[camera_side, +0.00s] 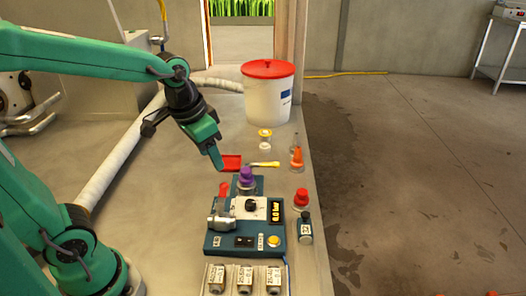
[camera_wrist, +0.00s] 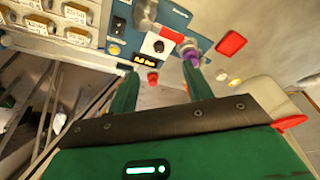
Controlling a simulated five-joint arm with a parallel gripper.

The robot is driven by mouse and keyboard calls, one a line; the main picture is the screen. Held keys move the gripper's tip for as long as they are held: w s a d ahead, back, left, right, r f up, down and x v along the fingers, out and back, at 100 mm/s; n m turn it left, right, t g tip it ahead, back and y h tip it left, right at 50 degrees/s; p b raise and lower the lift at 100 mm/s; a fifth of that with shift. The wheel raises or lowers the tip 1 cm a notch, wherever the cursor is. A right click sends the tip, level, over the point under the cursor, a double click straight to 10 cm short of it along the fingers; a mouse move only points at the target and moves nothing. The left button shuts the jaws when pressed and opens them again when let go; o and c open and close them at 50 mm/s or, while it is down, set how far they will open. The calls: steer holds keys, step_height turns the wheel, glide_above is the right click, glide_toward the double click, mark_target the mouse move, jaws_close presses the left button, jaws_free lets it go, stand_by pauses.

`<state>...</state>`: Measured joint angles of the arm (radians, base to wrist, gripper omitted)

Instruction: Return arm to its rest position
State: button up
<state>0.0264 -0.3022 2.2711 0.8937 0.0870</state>
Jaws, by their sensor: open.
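My gripper (camera_side: 217,160) hangs in the air beyond the blue device, up and left of the purple-capped part. In the wrist view my gripper (camera_wrist: 158,82) shows two green fingers spread apart with nothing held between them. The blue device (camera_side: 222,243) has a white panel, a lit display, a red-handled lever and a yellow button. A purple-capped part (camera_side: 246,175) stands upright at its far end; in the wrist view the purple cap (camera_wrist: 190,53) lies near the tip of the right finger, and I cannot tell whether they touch.
A red tray (camera_side: 232,162) lies just beyond the device. A white bucket (camera_side: 266,100) with a red lid stands farther back. An orange cone-shaped item (camera_side: 296,158) and a red-topped item (camera_side: 301,197) stand near the bench's right edge. Several labelled blocks (camera_side: 244,279) sit in front.

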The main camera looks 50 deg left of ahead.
steer(key=s+r+n+t, duration=0.1)
steer(key=s+r+t, duration=0.1)
steer(key=s, duration=0.6)
steer(key=shift+a+r, duration=0.2)
steer(key=shift+a, duration=0.2)
steer(key=shift+s, duration=0.1)
